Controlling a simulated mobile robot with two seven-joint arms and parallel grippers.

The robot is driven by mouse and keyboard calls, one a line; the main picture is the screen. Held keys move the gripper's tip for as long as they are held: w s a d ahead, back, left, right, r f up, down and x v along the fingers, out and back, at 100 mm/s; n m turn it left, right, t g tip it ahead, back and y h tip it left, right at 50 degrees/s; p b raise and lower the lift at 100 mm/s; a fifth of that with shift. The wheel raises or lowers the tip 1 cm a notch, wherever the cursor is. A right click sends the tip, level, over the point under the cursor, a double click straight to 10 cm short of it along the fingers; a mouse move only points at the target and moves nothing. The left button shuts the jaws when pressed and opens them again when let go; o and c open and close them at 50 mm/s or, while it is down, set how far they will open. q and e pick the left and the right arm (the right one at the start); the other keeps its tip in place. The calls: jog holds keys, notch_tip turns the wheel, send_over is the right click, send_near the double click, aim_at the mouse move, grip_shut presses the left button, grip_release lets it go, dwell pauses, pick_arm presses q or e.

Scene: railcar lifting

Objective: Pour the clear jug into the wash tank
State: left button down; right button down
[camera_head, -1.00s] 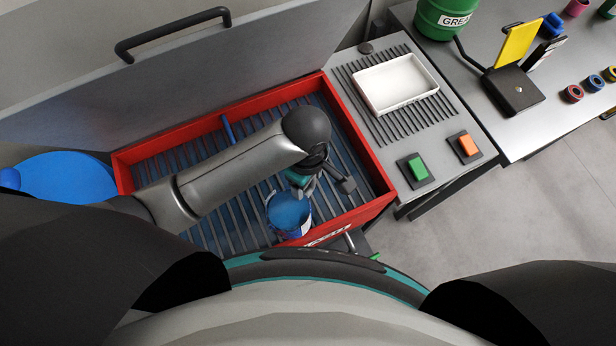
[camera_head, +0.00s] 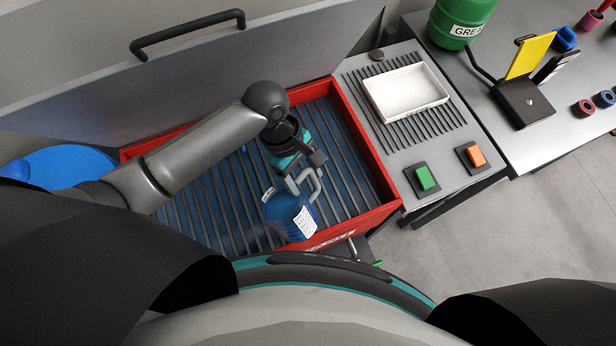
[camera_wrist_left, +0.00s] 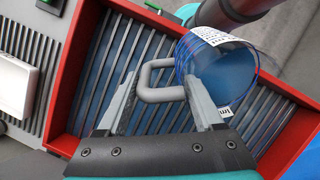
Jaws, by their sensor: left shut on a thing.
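The clear jug (camera_head: 288,216) has a grey handle and a white label, and blue shows inside it. It is tilted over the wash tank (camera_head: 386,208), a red-walled basin with dark slats and blue beneath them. My left gripper (camera_head: 304,180) is shut on the jug's handle. In the left wrist view the fingers of the gripper (camera_wrist_left: 160,88) lie on either side of the grey handle loop, with the jug (camera_wrist_left: 222,72) beyond. I cannot tell whether liquid is leaving the jug. My right gripper is not in view.
A raised grey lid with a black handle (camera_head: 188,34) stands behind the tank. To the right, a ribbed panel carries a white tray (camera_head: 405,92), a green button (camera_head: 425,178) and an orange button (camera_head: 475,155). A green grease can (camera_head: 460,20) stands at the back right.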

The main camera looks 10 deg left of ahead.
pick_arm(q)
jog(key=shift+w+a+g+h, duration=0.3)
jog(key=shift+a+h, duration=0.15)
jog(key=shift+h, duration=0.15)
jog(key=shift+w+a+g+h, duration=0.15)
jog(key=shift+a+g+h, duration=0.3)
jog(key=shift+h, duration=0.45)
jog(key=shift+f+b, duration=0.15)
jog(key=shift+b, duration=0.2)
jog(key=shift+g+h+b, duration=0.25)
jog(key=shift+h+b, duration=0.05)
jog(key=shift+h, duration=0.1)
jog(key=shift+f+h+b, duration=0.15)
jog(key=shift+h+b, duration=0.25)
jog(key=shift+b, duration=0.9)
jog(key=shift+w+a+f+g+h+b, duration=0.1)
jog(key=shift+f+g+h+b, duration=0.3)
jog(key=shift+h+b, duration=0.35)
jog(key=shift+w+a+f+g+h+b, duration=0.1)
jog(key=shift+f+g+h+b, duration=0.2)
jog(key=shift+g+h+b, duration=0.45)
jog(key=shift+w+a+f+g+h+b, duration=0.15)
jog(key=shift+f+h+b, duration=0.3)
jog(key=shift+b, duration=0.6)
jog(key=shift+s+a+f+g+h+b, duration=0.1)
jog(key=shift+a+f+g+h+b, duration=0.3)
jog(key=shift+b, duration=0.6)
jog(key=shift+w+d+f+h+b, duration=0.1)
jog(key=shift+f+h+b, duration=0.35)
jog(key=shift+b, duration=0.6)
